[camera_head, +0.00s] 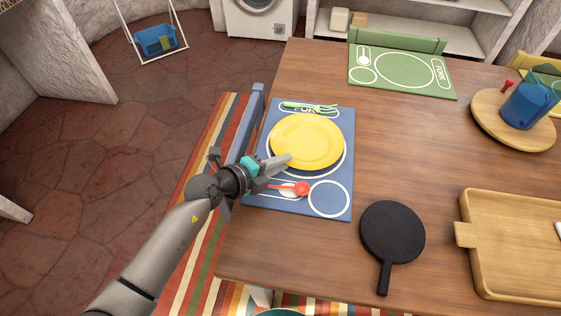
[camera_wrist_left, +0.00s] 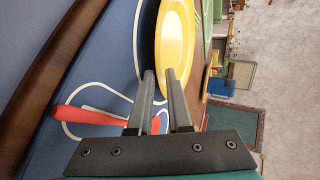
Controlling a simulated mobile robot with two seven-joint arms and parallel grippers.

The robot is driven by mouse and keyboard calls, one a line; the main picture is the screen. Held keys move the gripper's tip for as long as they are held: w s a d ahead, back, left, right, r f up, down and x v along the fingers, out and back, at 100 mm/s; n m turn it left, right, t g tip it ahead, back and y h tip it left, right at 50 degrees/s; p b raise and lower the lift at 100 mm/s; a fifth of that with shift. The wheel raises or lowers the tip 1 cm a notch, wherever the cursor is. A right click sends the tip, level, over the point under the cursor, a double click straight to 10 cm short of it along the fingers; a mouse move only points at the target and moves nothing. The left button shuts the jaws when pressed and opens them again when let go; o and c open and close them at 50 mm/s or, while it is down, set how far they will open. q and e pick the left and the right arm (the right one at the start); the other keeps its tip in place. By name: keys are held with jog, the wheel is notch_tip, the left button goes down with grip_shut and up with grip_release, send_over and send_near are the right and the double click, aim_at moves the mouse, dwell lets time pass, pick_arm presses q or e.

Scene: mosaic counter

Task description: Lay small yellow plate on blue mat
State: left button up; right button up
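The yellow plate (camera_head: 308,140) lies over the large circle printed on the blue mat (camera_head: 281,203), at the table's left side. It also shows in the left wrist view (camera_wrist_left: 175,35), beyond my fingertips. My left gripper (camera_head: 288,161) is at the plate's lower left edge, low over the mat. In the left wrist view its two fingers (camera_wrist_left: 160,75) stand a little apart, with the plate's near edge around their tips. Whether they touch the rim is hard to tell. My right gripper is not in view.
A red spoon (camera_head: 301,188) and a green fork (camera_head: 311,108) lie on the blue mat beside the plate. A black paddle-shaped board (camera_head: 392,232), a wooden tray (camera_head: 465,236) and a round board with a blue cup (camera_head: 527,104) stand to the right. The table's middle is clear.

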pick_arm(q)
jog(key=p+v, duration=0.3)
jog(key=v, duration=0.8)
jog(key=shift+a+r+p, duration=0.1)
jog(key=shift+r+p, duration=0.05)
jog(key=shift+p, duration=0.25)
jog(key=shift+s+a+r, duration=0.2)
jog(key=shift+s+a, duration=0.05)
jog(key=shift+a, duration=0.05)
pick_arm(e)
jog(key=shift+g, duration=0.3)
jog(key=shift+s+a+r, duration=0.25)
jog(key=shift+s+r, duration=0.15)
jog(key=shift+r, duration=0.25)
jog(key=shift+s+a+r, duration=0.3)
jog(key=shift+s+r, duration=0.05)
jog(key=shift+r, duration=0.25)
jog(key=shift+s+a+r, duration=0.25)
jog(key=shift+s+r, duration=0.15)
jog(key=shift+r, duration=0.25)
